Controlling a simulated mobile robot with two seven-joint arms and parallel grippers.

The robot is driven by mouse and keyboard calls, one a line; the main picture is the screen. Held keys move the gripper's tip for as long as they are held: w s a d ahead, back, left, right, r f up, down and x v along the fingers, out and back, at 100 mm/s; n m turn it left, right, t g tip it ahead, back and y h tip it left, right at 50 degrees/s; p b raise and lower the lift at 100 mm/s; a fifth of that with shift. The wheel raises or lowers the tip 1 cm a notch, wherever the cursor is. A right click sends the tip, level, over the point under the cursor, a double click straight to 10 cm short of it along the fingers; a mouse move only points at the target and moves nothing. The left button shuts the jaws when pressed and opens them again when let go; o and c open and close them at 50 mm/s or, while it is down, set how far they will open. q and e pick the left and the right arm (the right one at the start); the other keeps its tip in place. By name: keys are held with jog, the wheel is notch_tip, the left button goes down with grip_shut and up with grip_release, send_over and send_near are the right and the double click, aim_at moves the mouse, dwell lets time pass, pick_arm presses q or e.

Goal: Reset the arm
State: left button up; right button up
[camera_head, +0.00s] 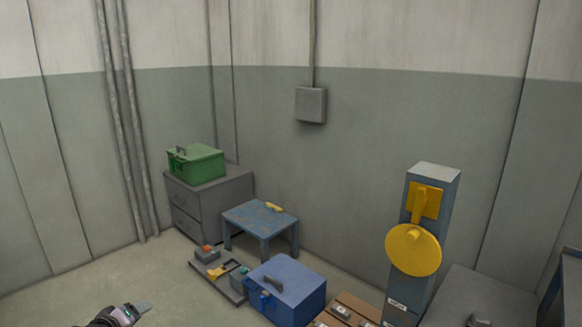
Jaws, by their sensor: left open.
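My left gripper (136,312) shows at the bottom left edge of the head view, over bare floor. It is open, and nothing is seen between its fingers. Most of the left arm lies below the frame. It is apart from the tray and boxes to its right. My right gripper is not in view.
A blue toolbox (288,288), a low tray (232,293) with small items and a blue stool (260,217) stand centre. A green box (195,162) sits on a grey cabinet (212,200). A post (432,190) with a yellow disc (413,250) stands right. Floor (60,300) at left is free.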

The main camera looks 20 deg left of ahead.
pick_arm(q)
jog(key=s+d+f+m+h, duration=0.2)
jog(key=s+d+m, duration=0.3)
jog(key=d, duration=0.7)
jog(key=s+d+f+m+h, duration=0.1)
jog(key=s+d+m, duration=0.4)
jog(key=d, duration=0.8)
jog(key=s+d+f+m+h, duration=0.2)
jog(key=s+d+m, duration=0.3)
jog(key=d, duration=0.8)
jog(key=shift+s+d+f+m+h, duration=0.2)
jog(key=shift+f+m+h, duration=0.15)
jog(key=shift+h, duration=0.35)
